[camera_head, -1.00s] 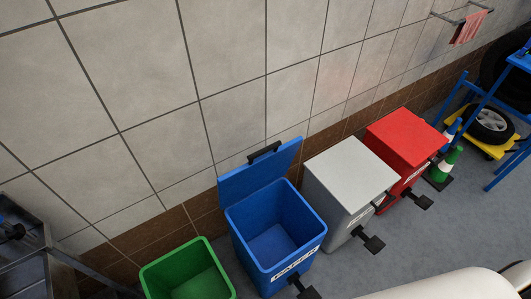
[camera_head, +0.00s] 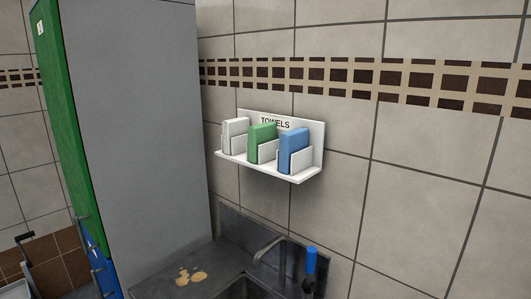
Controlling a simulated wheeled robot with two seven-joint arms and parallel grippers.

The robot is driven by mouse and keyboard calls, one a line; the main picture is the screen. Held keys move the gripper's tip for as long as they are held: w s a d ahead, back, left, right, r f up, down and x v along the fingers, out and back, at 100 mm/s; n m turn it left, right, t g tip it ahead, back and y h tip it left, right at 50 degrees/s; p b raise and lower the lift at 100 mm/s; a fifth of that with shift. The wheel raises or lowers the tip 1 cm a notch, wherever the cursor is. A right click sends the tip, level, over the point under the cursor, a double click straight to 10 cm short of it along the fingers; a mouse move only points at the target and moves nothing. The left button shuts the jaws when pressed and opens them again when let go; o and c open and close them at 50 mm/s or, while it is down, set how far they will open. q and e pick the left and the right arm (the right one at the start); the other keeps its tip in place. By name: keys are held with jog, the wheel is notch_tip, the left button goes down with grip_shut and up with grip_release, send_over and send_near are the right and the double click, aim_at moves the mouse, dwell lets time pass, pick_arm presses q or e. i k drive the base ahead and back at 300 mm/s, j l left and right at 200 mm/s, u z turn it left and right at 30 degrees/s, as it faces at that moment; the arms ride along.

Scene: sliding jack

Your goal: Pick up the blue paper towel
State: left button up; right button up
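The blue paper towel (camera_head: 293,149) stands upright in the right compartment of a white wall shelf (camera_head: 314,153) labelled "TOWELS". A white divider covers its lower right part. A green towel (camera_head: 262,142) stands to its left and a white towel (camera_head: 236,135) stands at the shelf's left end. Neither of my grippers shows in the head view.
Below the shelf is a dark metal sink counter (camera_head: 208,262) with a faucet (camera_head: 270,246), yellowish patches (camera_head: 190,276) on its top and a blue-topped upright item (camera_head: 311,262). A tall grey cabinet (camera_head: 130,110) stands left of the shelf. The wall to the right is bare tile.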

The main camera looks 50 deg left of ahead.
aim_at(292, 141)
jog(key=j+u, duration=0.2)
jog(key=u, duration=1.2)
jog(key=k+j, duration=0.05)
